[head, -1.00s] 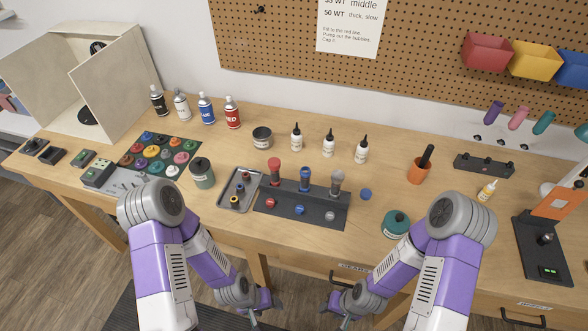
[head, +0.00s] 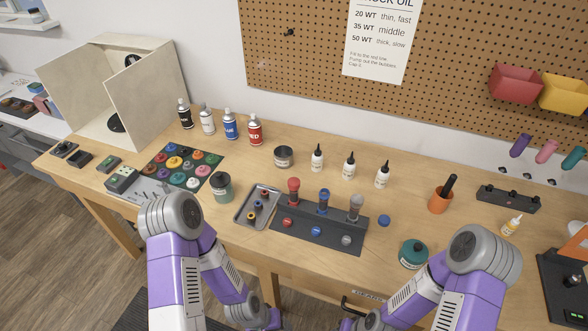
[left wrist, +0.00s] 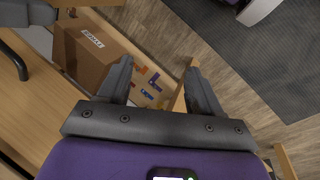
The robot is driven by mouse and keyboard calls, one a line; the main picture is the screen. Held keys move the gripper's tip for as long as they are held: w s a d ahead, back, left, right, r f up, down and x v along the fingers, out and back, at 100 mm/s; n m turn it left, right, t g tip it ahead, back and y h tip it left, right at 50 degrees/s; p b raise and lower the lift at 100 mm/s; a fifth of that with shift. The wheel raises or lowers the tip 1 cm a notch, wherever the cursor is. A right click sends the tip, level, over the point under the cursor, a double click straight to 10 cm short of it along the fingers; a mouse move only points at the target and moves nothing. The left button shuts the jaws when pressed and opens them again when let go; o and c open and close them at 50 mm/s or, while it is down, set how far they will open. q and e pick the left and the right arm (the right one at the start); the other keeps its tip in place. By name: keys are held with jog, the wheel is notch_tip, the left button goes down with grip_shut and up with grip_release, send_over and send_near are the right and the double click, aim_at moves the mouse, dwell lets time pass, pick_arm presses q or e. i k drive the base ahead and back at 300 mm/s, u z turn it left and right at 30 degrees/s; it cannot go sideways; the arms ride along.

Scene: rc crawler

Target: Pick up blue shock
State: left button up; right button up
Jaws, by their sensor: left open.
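The blue shock (head: 323,200) stands upright in the dark grey stand (head: 290,243) on the bench, between a red shock (head: 293,190) and a grey shock (head: 355,206). A blue cap (head: 316,231) lies on the stand's front face below it. My left gripper (head: 262,320) is low, below the bench's front edge and far from the shock. In the left wrist view its two fingers (left wrist: 160,85) are apart with nothing held between them. My right gripper (head: 350,322) is at the bottom of the head view, mostly cut off, so its jaws cannot be judged.
A metal tray (head: 243,214) with small parts sits left of the stand. A blue disc (head: 384,221) and a teal jar (head: 413,254) are to its right. Bottles (head: 349,166) stand behind. A drawer with a handle (head: 360,304) is at the front edge.

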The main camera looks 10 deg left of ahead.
aim_at(325, 194)
jog(key=z, duration=1.75)
jog(key=k, duration=1.15)
jog(key=u, duration=1.75)
jog(key=i, duration=0.5)
jog(key=u, duration=0.05)
